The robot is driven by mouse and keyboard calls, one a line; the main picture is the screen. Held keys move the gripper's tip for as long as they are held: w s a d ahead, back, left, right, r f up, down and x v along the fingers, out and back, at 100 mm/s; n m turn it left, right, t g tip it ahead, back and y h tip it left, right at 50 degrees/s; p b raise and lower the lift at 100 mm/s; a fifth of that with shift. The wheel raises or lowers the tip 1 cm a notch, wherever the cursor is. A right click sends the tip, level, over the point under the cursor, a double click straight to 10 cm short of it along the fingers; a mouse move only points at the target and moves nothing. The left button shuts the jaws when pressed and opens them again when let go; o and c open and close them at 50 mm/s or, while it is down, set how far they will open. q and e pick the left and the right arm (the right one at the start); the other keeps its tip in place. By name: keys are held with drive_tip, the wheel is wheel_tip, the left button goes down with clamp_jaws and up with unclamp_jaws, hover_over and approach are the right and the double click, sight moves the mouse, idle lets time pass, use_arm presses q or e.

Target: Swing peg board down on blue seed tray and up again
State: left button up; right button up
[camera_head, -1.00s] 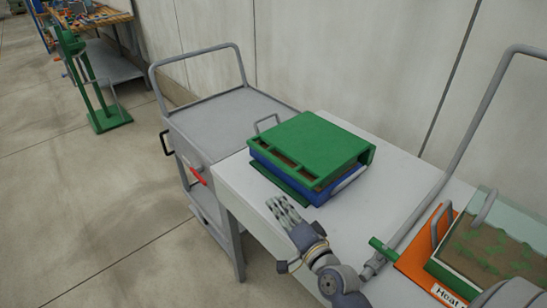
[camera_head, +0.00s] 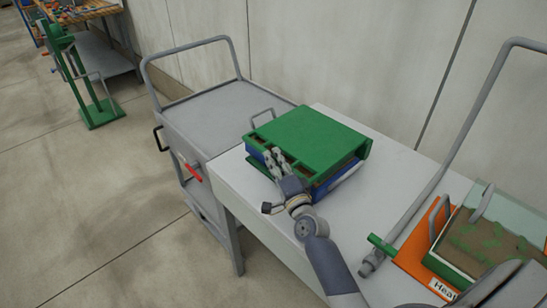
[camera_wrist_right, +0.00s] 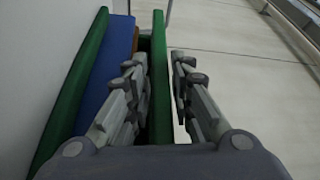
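The green peg board (camera_head: 318,138) lies down flat over the blue seed tray (camera_head: 343,176) on the white table. In the wrist view, the peg board's green front bar (camera_wrist_right: 159,75) runs between the fingers of my right gripper, beside the blue tray (camera_wrist_right: 105,65). My right gripper (camera_head: 275,156) is at the front edge of the board, near its front slots. Its fingers (camera_wrist_right: 158,80) are apart, with the bar closer to the left finger in the wrist view and a gap on the other side. My left gripper is not in view.
An orange board (camera_head: 418,250) and a soil-filled box (camera_head: 490,238) are on the right of the white table (camera_head: 232,183). A wall is behind.

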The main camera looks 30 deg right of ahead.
drive_tip(key=shift+w+d, duration=0.1)
drive_tip(key=shift+w, duration=0.55)
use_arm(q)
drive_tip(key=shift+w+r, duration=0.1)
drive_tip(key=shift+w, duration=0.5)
use_arm(e)
clamp_jaws()
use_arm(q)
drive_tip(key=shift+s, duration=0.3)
use_arm(e)
drive_tip(key=shift+r, duration=0.1)
